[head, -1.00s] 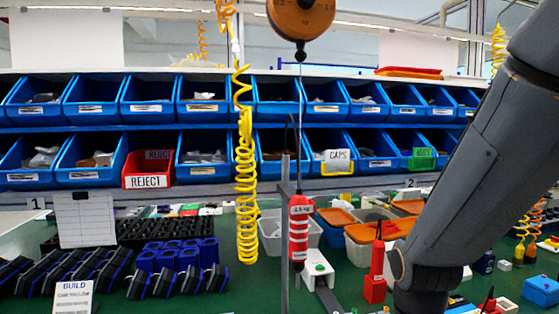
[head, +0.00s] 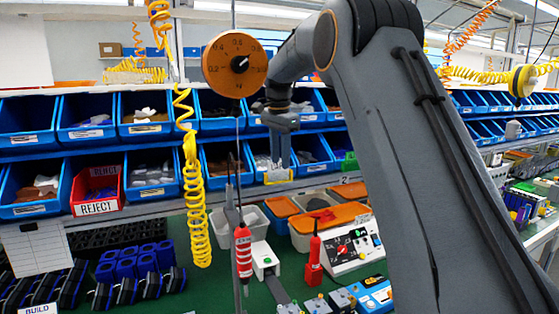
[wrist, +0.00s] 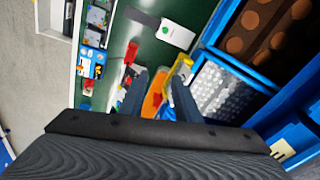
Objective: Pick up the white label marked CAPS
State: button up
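The white CAPS label sits in a yellow holder (head: 278,177) on the front of a lower-row blue bin. My gripper hides most of its face and its lettering in the head view. My gripper (head: 281,164) is directly in front of the label, fingers pointing down in the picture. In the wrist view the yellow holder (wrist: 182,70) shows close to the right finger. My gripper (wrist: 160,95) is open there, with a gap between the fingers. I cannot tell whether a finger touches the label.
A red REJECT bin (head: 97,190) stands further left in the lower row. A yellow coiled hose (head: 194,200) and a red-and-white tool (head: 243,250) hang left of my gripper. Orange-lidded containers (head: 330,219) stand on the green bench below.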

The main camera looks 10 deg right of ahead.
jog(key=w+r+m, duration=0.4)
jog(key=r, duration=0.2)
jog(key=p, duration=0.4)
send_over(278, 171)
jog(key=shift+m, duration=0.3)
jog(key=shift+f, duration=3.85)
jog(key=shift+c, duration=0.2)
grip_shut()
jog(key=shift+r, duration=0.1)
